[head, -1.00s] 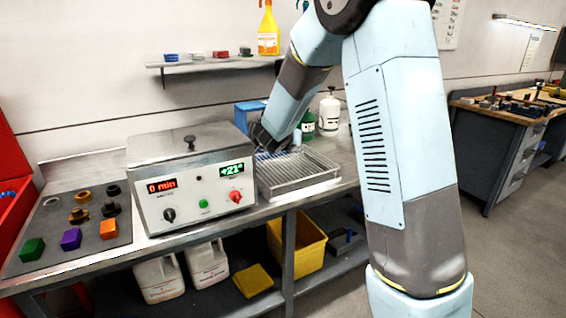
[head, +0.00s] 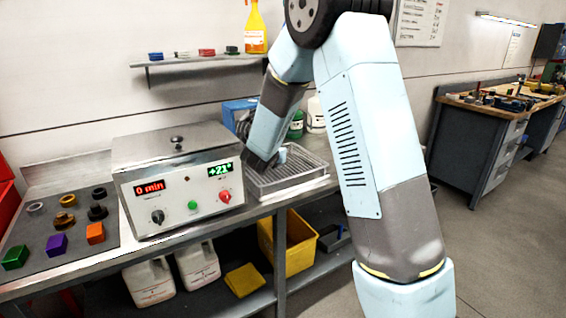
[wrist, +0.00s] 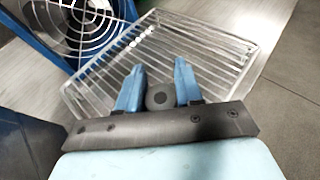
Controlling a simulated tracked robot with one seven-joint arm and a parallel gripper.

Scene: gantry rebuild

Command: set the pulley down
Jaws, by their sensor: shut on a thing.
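My gripper (wrist: 160,76) is shut on a dark grey round pulley (wrist: 160,97), which sits low between its two blue fingers in the wrist view. Below the fingers lies a wire-bottomed tray (wrist: 215,37), and no contact between pulley and tray can be made out. In the head view my gripper (head: 277,160) is above the left part of the same tray (head: 300,180), right of the heater box. The pulley cannot be made out in the head view.
A grey heater box (head: 175,190) showing "0 min" and "+21" stands left of the tray. A blue fan unit (wrist: 75,30) is close beside the tray. A dark mat (head: 75,230) holds several rings and coloured blocks. White and green bottles stand behind the tray.

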